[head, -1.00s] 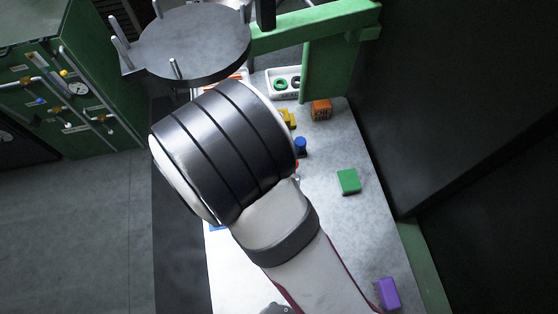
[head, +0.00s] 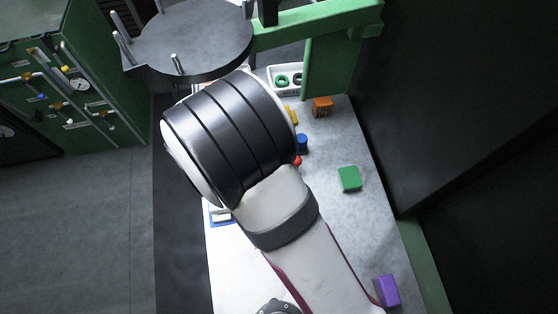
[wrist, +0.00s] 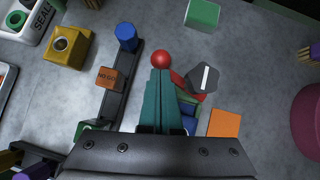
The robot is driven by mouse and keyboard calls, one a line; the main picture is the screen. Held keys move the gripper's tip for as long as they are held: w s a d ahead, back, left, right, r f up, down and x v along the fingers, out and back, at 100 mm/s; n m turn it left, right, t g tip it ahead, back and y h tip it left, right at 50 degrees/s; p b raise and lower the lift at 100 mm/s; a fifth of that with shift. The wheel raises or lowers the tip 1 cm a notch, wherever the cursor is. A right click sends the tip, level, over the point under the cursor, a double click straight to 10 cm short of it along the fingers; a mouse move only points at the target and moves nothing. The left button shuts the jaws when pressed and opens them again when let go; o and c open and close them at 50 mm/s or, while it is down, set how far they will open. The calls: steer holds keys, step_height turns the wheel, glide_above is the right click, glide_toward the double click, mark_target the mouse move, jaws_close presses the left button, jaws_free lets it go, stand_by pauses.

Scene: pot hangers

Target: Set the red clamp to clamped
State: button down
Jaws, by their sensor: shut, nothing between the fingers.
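The red clamp shows in the wrist view as a round red knob (wrist: 161,59) just beyond my fingertips, with more red parts to the right, partly covered by my fingers and a grey hexagonal piece (wrist: 203,79). I cannot tell from this whether the clamp is clamped. A small bit of red (head: 297,160) shows beside my arm in the head view. My gripper (wrist: 160,73) has teal fingers pressed together and empty, with the tips close to the knob; I cannot tell if they touch it. My arm hides the gripper in the head view.
Left of my fingers a dark rail carries a blue cylinder (wrist: 127,36) and a "NO-GO" block (wrist: 109,78). A yellow block (wrist: 67,47) lies farther left. A green block (wrist: 202,15) and orange square (wrist: 224,123) lie to the right. Bare grey table separates them.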

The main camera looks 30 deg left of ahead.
steer(key=m, duration=0.1)
steer(key=w+m+g+h, duration=0.1)
steer(key=m, duration=0.1)
steer(key=d+m+g+h, duration=0.1)
steer(key=shift+w+m, duration=0.35)
steer(key=shift+m, duration=0.05)
steer(key=shift+w+d, duration=0.35)
steer(key=shift+d, duration=0.2)
steer(key=shift+w+d+m+g+h, duration=0.2)
steer(key=shift+d+m+g+h, duration=0.1)
steer(key=shift+m+g, duration=0.35)
steer(key=shift+d, duration=0.3)
steer(key=shift+w+d+m+g, duration=0.15)
steer(key=shift+d+m+g, duration=0.3)
steer(key=shift+m, duration=0.4)
steer(key=shift+d+h, duration=0.1)
steer(key=shift+h, duration=0.2)
steer(key=shift+d, duration=0.35)
